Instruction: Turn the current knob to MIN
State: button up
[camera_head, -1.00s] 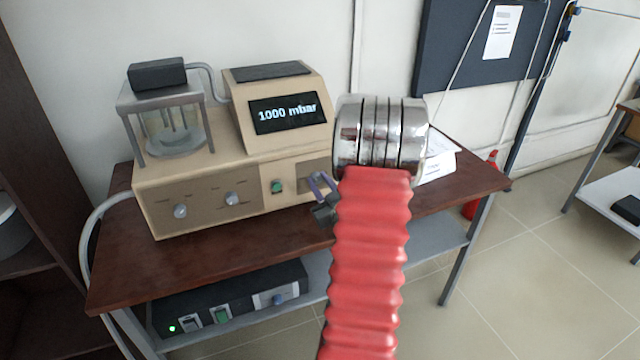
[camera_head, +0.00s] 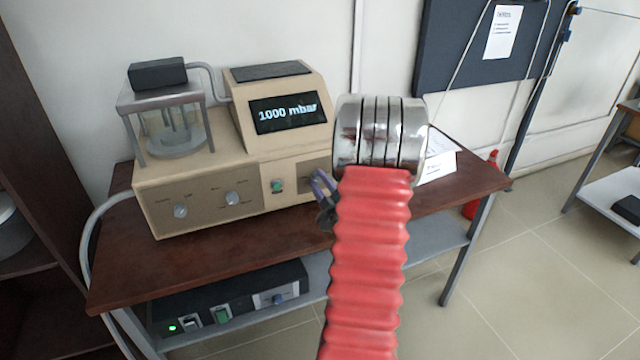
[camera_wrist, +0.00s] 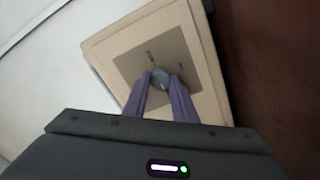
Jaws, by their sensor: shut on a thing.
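A small round grey knob (camera_wrist: 160,78) sits on a square grey-brown panel (camera_wrist: 181,55) on the beige machine (camera_head: 240,155). My gripper (camera_wrist: 160,86) has its two purple fingers on either side of the knob and is shut on it. In the head view my gripper (camera_head: 322,186) is at the right end of the machine's front, by the same panel (camera_head: 309,176); the knob itself is hidden there. The markings around the knob are too small to read, so its setting cannot be told.
The machine's front also has two other knobs (camera_head: 180,211) and a green switch (camera_head: 277,186). Its display (camera_head: 289,112) reads 1000 mbar. A brown table (camera_head: 215,255) carries it. A black box (camera_head: 235,300) with a lit green light is on the shelf below.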

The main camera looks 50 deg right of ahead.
jog(key=shift+a+f, duration=0.1)
jog(key=shift+a, duration=0.1)
jog(key=o, duration=1)
jog(key=shift+d, duration=0.1)
jog(key=shift+o, duration=0.2)
jog(key=shift+s, duration=0.1)
jog(key=v, duration=1.3)
jog(key=shift+s+a, duration=0.2)
